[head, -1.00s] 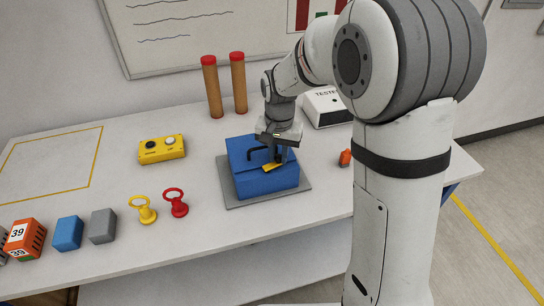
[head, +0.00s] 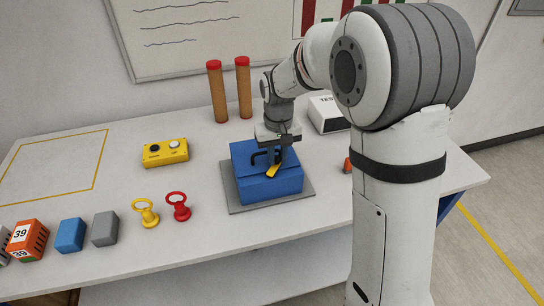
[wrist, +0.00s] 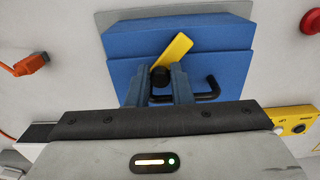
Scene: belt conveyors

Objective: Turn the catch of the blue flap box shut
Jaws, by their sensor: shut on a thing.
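The blue flap box (head: 285,186) sits on a grey plate (head: 237,198) on the table, its lid lying down. A black handle (head: 256,156) stands on its top and also shows in the wrist view (wrist: 212,90). The catch is a yellow lever (wrist: 174,50) with a black knob (wrist: 160,76); in the head view the lever (head: 273,171) slants toward the box's front. My gripper (wrist: 157,84) is shut on the black knob, one finger on each side. In the head view my gripper (head: 274,161) reaches down from above and partly hides the catch.
A yellow button box (head: 165,153) stands left of the box. Two brown red-capped cylinders (head: 217,95) and a white tester (head: 328,113) stand behind. An orange item (head: 347,165) lies to the right.

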